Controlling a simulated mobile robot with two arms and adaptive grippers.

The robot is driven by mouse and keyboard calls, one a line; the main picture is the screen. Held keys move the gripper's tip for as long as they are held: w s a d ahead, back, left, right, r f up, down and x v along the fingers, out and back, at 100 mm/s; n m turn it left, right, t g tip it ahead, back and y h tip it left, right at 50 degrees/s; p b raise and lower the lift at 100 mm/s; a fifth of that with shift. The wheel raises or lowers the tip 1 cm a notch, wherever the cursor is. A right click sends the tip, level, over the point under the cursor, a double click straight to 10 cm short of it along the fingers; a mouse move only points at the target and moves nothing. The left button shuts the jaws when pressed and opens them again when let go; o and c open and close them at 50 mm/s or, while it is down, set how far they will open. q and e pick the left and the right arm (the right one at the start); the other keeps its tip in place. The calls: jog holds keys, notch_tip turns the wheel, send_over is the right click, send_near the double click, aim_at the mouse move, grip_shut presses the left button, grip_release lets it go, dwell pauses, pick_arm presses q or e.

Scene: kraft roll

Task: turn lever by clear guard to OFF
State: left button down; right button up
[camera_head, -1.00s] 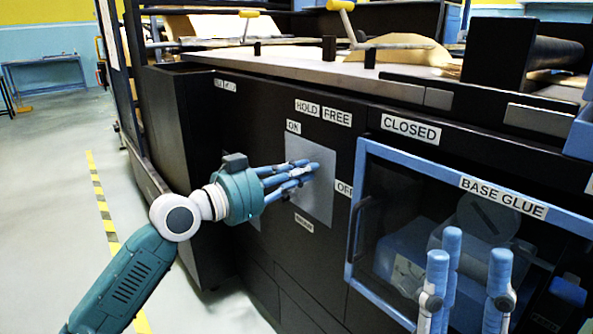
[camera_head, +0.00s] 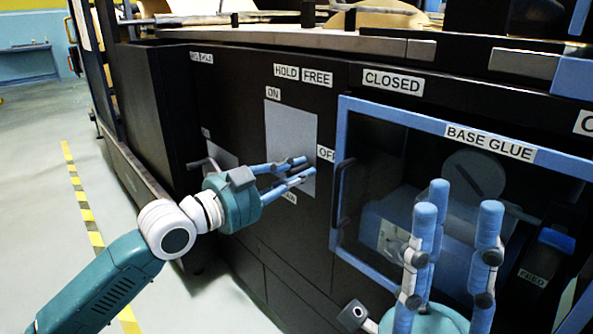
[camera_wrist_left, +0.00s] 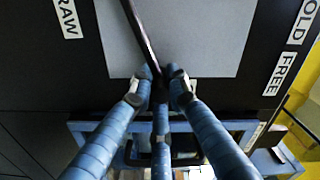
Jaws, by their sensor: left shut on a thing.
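The grey lever plate (camera_head: 288,125) is on the dark machine front, with an ON label (camera_head: 273,93) above it and an OFF label (camera_head: 326,154) at its right edge. My left gripper (camera_head: 304,169) is at the plate's lower right. In the left wrist view its fingers (camera_wrist_left: 158,85) are closed around the dark lever (camera_wrist_left: 138,28). The head view hides the lever behind the fingers. The clear guard (camera_head: 385,180), blue-framed and labelled BASE GLUE, is just right of the plate. My right gripper (camera_head: 462,195) is open and empty in front of the guard, fingers pointing up.
A CLOSED label (camera_head: 393,82) is above the guard. A dark handle (camera_head: 341,190) stands on the guard's left edge, close to my left fingers. A second grey plate (camera_head: 222,157) is behind my left wrist. Floor is free at the left (camera_head: 35,200).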

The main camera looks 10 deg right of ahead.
pick_arm(q)
jog(key=shift+w+a+f, duration=0.1)
jog(key=shift+f, duration=0.1)
jog(key=c, duration=1.7)
grip_release()
jog(key=shift+r, duration=0.1)
jog(key=v, duration=1.2)
